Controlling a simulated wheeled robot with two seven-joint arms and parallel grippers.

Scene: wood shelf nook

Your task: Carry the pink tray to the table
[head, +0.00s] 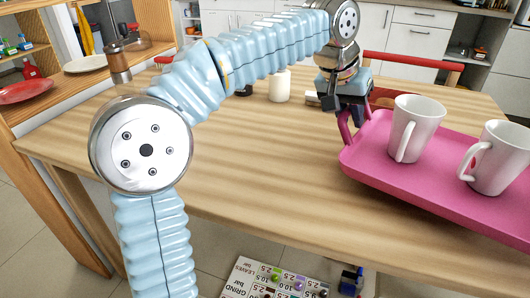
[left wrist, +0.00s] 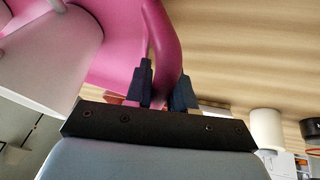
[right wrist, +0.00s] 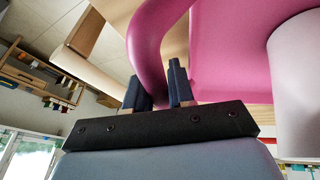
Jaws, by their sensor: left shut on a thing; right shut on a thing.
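The pink tray (head: 430,188) is at the right of the head view, over the right part of the wooden table (head: 240,175). I cannot tell whether it touches the tabletop. A white mug (head: 415,128) and a second white mug (head: 497,158) stand upright on it. My left gripper (head: 346,112) is shut on the tray's near-left handle, and the left wrist view shows the handle (left wrist: 163,35) between its fingers. My right gripper (right wrist: 160,88) is shut on the other handle (right wrist: 150,45). The tray's right end is outside the head view.
A white jar (head: 280,86) and a small dark item stand at the table's back. Red chair backs (head: 412,61) rise behind the table. A wooden shelf (head: 70,85) with plates and a coffee press (head: 117,62) is at left. The table's left and middle are clear.

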